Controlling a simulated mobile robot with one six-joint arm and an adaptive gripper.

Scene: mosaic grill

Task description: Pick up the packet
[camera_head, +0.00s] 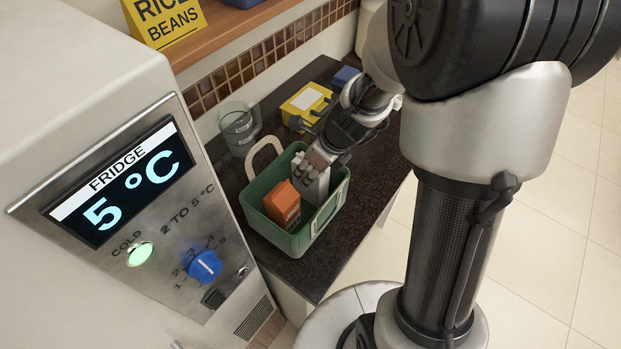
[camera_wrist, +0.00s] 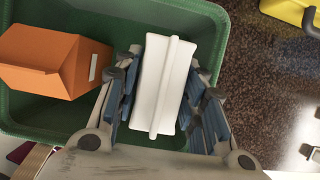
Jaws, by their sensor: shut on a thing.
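A white packet (camera_wrist: 160,85) with a raised seam along its top stands in a green bin (camera_head: 257,219). My gripper (camera_head: 318,170) reaches down into the right part of the bin. In the wrist view its fingers (camera_wrist: 160,100) press on both sides of the packet, shut on it.
An orange carton (camera_head: 283,205) stands in the bin left of the packet; it also shows in the wrist view (camera_wrist: 55,60). A clear measuring jug (camera_head: 237,128) and a yellow box (camera_head: 305,101) stand behind on the dark counter (camera_head: 345,235). A fridge panel (camera_head: 120,190) is at left.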

